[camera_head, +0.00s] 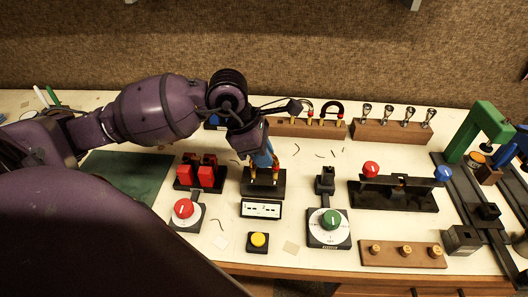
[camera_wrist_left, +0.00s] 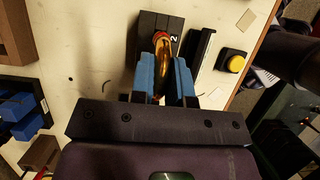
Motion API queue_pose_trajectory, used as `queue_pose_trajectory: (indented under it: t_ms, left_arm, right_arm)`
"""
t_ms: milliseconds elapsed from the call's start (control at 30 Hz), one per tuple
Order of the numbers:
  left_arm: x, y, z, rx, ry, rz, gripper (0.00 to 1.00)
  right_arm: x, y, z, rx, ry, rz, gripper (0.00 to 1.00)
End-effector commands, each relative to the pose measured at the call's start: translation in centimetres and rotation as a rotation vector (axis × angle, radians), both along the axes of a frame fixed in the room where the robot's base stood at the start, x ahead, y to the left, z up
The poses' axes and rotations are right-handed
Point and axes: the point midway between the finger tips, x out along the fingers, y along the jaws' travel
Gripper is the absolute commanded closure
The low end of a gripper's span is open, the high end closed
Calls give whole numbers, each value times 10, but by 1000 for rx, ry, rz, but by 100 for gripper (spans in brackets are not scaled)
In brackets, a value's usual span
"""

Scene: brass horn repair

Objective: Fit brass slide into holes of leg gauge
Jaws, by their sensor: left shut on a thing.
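My left gripper (camera_head: 262,158) has blue fingers and points down over the leg gauge. It is shut on the brass slide (camera_wrist_left: 161,66), a U-shaped brass tube, which shows between the fingers (camera_wrist_left: 164,82) in the left wrist view. In the head view the slide's legs (camera_head: 276,172) show on either side of the fingers, just at the top of the leg gauge (camera_head: 263,188), a black block. The gauge also shows in the left wrist view (camera_wrist_left: 150,22). I cannot tell whether the leg ends are in the holes, which are hidden. My right gripper is out of view.
A white display panel (camera_head: 261,209) and a yellow button (camera_head: 258,241) stand in front of the gauge. Red blocks with a red dial (camera_head: 183,209) are to the left, a green dial (camera_head: 332,222) to the right. A wooden rack (camera_head: 388,133) stands behind.

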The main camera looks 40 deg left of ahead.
Motion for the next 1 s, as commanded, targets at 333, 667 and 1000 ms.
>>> queue_pose_trajectory:
  t_ms: [333,667,1000]
  left_arm:
    - [0,0,-8,0,1,0,100]
    - [0,0,-7,0,0,0,54]
    - [0,0,-8,0,0,0,54]
  right_arm:
    - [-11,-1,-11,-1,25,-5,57]
    - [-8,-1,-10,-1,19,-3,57]
    - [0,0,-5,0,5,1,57]
